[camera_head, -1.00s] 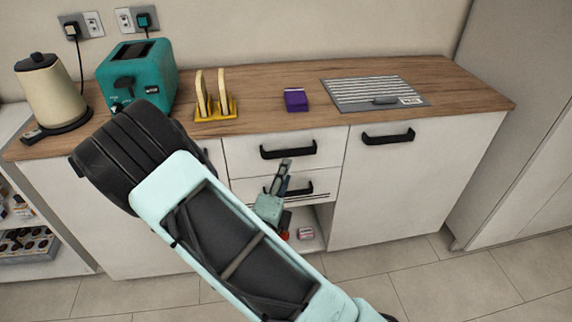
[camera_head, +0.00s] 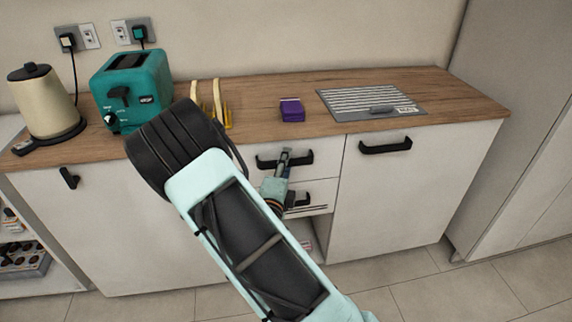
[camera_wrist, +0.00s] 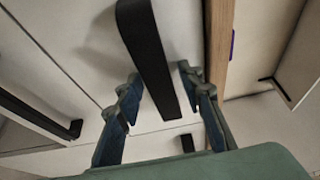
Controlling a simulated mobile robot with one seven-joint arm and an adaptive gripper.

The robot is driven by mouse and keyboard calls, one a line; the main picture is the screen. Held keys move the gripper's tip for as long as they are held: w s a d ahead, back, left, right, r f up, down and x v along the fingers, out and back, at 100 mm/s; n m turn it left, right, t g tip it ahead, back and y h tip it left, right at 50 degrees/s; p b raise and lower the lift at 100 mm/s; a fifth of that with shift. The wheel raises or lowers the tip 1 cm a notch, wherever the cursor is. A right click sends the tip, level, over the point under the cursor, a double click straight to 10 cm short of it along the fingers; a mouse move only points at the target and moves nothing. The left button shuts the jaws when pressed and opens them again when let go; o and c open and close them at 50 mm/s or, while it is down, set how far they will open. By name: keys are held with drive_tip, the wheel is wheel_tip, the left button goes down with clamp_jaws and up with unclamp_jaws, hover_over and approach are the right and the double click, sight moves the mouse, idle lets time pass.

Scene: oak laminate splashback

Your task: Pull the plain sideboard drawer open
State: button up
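The sideboard (camera_head: 415,190) has a white upper drawer (camera_head: 325,144) with a black bar handle (camera_head: 303,158) under the wooden worktop. The drawer looks shut. A lower drawer (camera_head: 322,188) has a similar handle (camera_head: 303,199), partly behind my gripper. My gripper (camera_head: 286,153) is at the upper handle. In the wrist view, my gripper (camera_wrist: 158,80) is open, with one finger on either side of the upper handle (camera_wrist: 148,45). I cannot tell whether the fingers touch it. The lower handle (camera_wrist: 35,112) shows at the left there.
On the worktop (camera_head: 255,95) stand a kettle (camera_head: 44,102), a teal toaster (camera_head: 133,85), a yellow toast rack (camera_head: 217,108) and a purple box (camera_head: 291,109). A striped grey panel (camera_head: 365,102) lies at the right. Doors with black handles flank the drawers.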

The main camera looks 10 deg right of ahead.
clamp_jaws()
drive_tip(key=shift+s+a, duration=0.1)
idle(0.5)
